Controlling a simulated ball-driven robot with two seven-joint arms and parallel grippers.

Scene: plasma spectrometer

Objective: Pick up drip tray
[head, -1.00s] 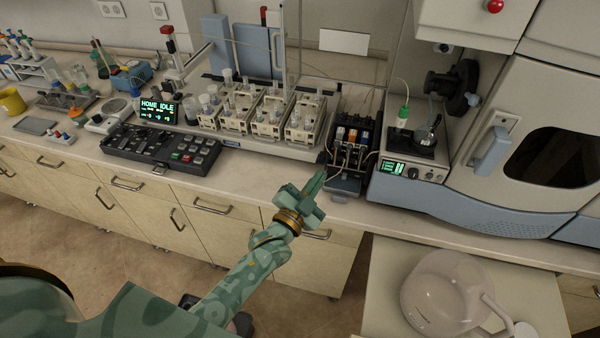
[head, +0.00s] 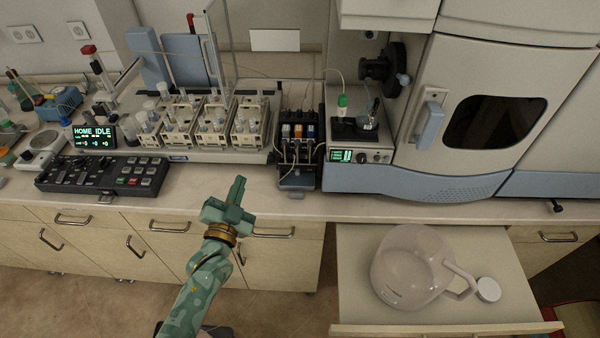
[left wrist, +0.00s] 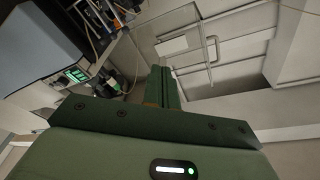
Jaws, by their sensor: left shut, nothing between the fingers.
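My left gripper (head: 237,190) is shut and empty, in front of the bench edge, pointing toward the bench. Its closed fingers also show in the left wrist view (left wrist: 161,86). I cannot say for sure which thing is the drip tray. A dark, shallow tray-like part (head: 298,182) sits at the front foot of the tube pump unit (head: 298,133), to the right of my left gripper and apart from it. My right gripper is not in view.
Sample racks (head: 249,123) and a black keypad (head: 102,175) stand on the bench (head: 200,190). The spectrometer (head: 420,182) stands at right. Below it, an open drawer (head: 500,255) holds a clear jug (head: 408,268) and a white cap (head: 488,289).

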